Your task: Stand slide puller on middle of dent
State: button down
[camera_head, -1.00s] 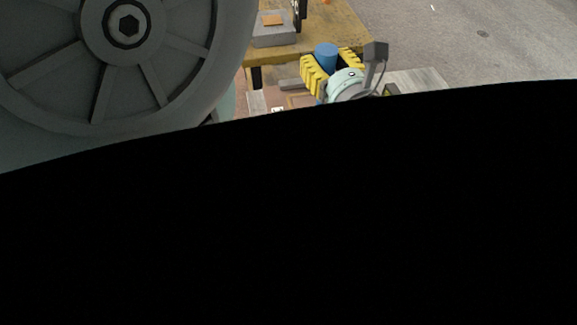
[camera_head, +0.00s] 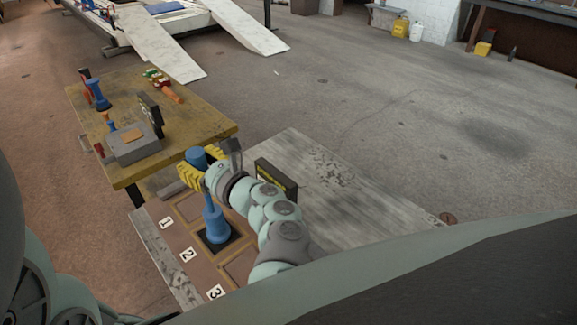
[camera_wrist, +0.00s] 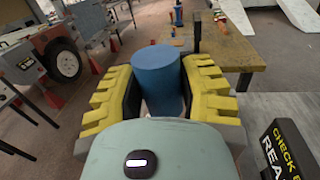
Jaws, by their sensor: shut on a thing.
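My gripper (camera_head: 196,168), with yellow ribbed fingers, is shut on the blue top of the slide puller (camera_head: 214,220). In the wrist view the blue cylinder (camera_wrist: 158,75) stands between the two yellow fingers. In the head view the puller looks about upright, with a blue shaft and a wider blue foot. Its foot is over a dark square (camera_head: 204,246) in the middle wooden frame, beside the label 2 (camera_head: 187,254). I cannot tell whether the foot touches the surface. Which mark is the dent is unclear, as the foot covers the square's middle.
Wooden frames by labels 1 (camera_head: 166,223) and 3 (camera_head: 215,291) lie either side. A black sign (camera_head: 276,180) stands right of my gripper. The yellow-brown table (camera_head: 205,128) behind holds a grey box (camera_head: 133,145) and another blue tool (camera_head: 98,98). The grey board's right part is clear.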

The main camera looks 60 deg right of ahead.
jog(key=shift+w+f, duration=0.1)
jog(key=shift+f, duration=0.45)
jog(key=c, duration=0.6)
grip_release()
jog(key=shift+r, duration=0.25)
jog(key=s+b, duration=0.4)
jog(key=s, duration=0.8)
jog(key=shift+a+f+b, duration=0.15)
jog(key=shift+a+b, duration=0.15)
jog(key=shift+a, duration=0.1)
